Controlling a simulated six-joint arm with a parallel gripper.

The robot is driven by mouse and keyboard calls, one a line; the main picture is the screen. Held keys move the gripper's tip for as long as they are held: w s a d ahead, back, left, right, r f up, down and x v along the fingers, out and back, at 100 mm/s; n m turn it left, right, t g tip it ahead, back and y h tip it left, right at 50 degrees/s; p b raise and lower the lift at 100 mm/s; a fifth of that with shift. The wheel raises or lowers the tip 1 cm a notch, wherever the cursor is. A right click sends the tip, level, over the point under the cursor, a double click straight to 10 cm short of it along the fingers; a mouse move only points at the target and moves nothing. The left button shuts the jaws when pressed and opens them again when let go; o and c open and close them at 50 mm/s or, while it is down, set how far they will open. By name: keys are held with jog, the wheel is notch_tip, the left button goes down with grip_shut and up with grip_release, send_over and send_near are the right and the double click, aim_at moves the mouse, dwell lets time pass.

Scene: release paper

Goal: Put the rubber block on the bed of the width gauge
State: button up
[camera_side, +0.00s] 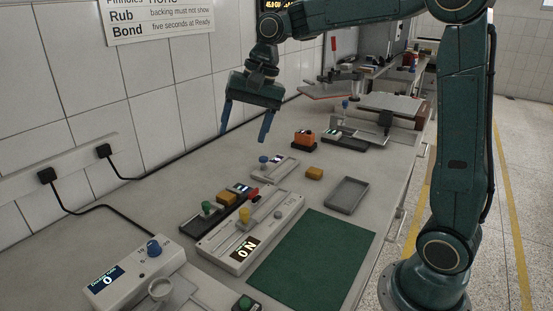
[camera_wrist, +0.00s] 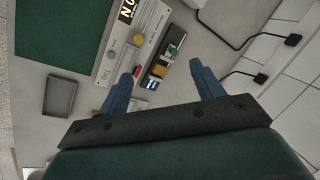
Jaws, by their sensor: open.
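A small tan-orange block (camera_side: 314,173), which looks like the rubber block, lies on the bench beside a grey tray. A sliver of orange that may be it shows at the edge of my gripper in the wrist view. A similar tan block (camera_side: 226,198) sits in a dark holder. The long pale device (camera_side: 232,250) with a lettered display and yellow and red knobs may be the width gauge; I cannot tell for sure. It also shows in the wrist view (camera_wrist: 112,62). My gripper (camera_side: 246,127) is open and empty, high above the bench's wall side, its fingers pointing down.
The shallow grey tray (camera_side: 347,195) looks empty. A green mat (camera_side: 315,260) covers the front bench. A small blue-knobbed device (camera_side: 275,167), an orange item (camera_side: 304,139) and a dial box (camera_side: 137,275) stand around. Cables (camera_side: 100,212) run along the tiled wall.

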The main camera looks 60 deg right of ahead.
jog(key=s+f+n+t+h, duration=0.2)
jog(key=s+n, duration=0.7)
jog(key=s, duration=1.5)
jog(key=shift+s+a+t, duration=0.2)
jog(key=shift+a+t, duration=0.15)
jog(key=shift+t, duration=0.15)
